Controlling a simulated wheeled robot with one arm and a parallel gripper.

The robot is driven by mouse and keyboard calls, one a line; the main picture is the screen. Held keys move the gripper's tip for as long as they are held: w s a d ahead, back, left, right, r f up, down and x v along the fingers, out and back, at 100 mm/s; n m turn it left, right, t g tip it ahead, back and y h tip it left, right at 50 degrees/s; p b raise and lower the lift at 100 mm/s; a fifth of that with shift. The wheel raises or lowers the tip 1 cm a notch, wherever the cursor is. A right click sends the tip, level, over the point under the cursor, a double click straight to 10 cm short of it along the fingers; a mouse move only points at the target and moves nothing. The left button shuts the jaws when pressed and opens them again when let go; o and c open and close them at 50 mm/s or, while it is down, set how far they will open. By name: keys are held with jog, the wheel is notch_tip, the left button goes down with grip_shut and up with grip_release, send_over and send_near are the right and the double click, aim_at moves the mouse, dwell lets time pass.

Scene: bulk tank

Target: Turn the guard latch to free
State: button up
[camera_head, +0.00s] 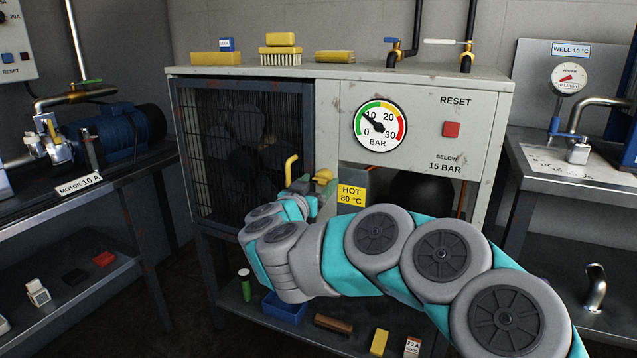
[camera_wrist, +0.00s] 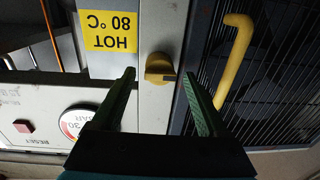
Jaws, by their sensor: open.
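The guard latch is a small yellow knob (camera_head: 323,176) on the post at the right edge of the mesh guard (camera_head: 240,140). In the wrist view the yellow knob (camera_wrist: 158,65), with a dark mark on one side, lies between and just beyond my fingertips. My gripper (camera_wrist: 159,77) is open, with one green finger on each side of the knob and no clear contact. In the head view my arm partly hides the gripper and the lower guard. The guard's yellow handle (camera_wrist: 236,55) stands beside the knob, outside the fingers.
A yellow HOT 80 °C sign (camera_head: 351,194) is close to the knob, on the side away from the guard. The gauge (camera_head: 380,125) reads near 10 bar, with a red reset button (camera_head: 451,129) beside it. Brushes and blocks lie on top of the cabinet.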

jog(key=shift+w+d, duration=0.15)
jog(key=shift+w, duration=0.15)
jog(key=shift+c, duration=0.4)
grip_shut()
